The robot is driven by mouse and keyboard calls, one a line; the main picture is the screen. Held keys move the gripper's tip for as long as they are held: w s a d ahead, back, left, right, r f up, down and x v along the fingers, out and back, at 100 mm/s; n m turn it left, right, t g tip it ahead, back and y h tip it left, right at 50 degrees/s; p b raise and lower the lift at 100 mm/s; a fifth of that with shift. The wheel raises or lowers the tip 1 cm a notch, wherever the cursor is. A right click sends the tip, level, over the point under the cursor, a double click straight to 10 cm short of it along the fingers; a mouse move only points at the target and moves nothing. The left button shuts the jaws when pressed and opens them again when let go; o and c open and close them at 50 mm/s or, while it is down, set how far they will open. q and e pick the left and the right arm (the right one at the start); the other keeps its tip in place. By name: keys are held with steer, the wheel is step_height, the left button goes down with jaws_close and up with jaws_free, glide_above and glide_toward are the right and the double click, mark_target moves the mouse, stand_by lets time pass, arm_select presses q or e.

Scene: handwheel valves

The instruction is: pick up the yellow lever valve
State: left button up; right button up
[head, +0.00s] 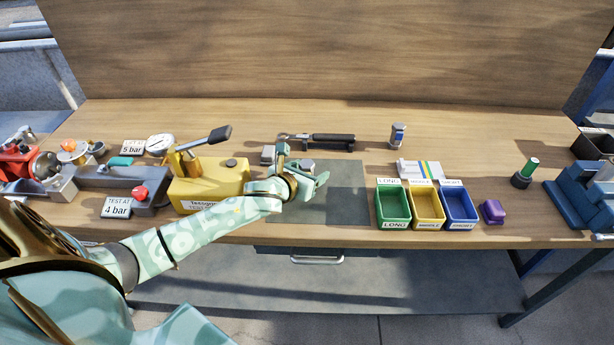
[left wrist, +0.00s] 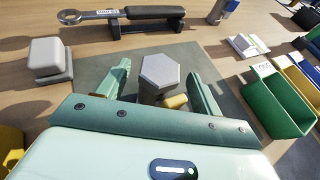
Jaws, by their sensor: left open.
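A piece with a grey hexagonal top (left wrist: 160,72) and a yellow part (left wrist: 175,101) low on its side stands on the grey mat; it appears to be the yellow lever valve. Its grey top also shows in the head view (head: 307,164), where the yellow part is hidden. My left gripper (left wrist: 162,76) is open, with one finger on each side of this piece. Gaps show between the fingers and the piece in the left wrist view. In the head view, my left gripper (head: 303,169) is low over the mat. My right gripper is not in view.
The grey mat (head: 345,190) has bare room right of the gripper. A grey block (left wrist: 48,58) stands left of it, and a black-handled wrench (head: 332,137) lies behind. A yellow tester (head: 208,188) stands left; green (head: 393,208), yellow and blue bins stand right.

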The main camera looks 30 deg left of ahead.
arm_select(q)
steer(key=c, duration=1.2)
jaws_close()
steer(key=shift+r, duration=0.15)
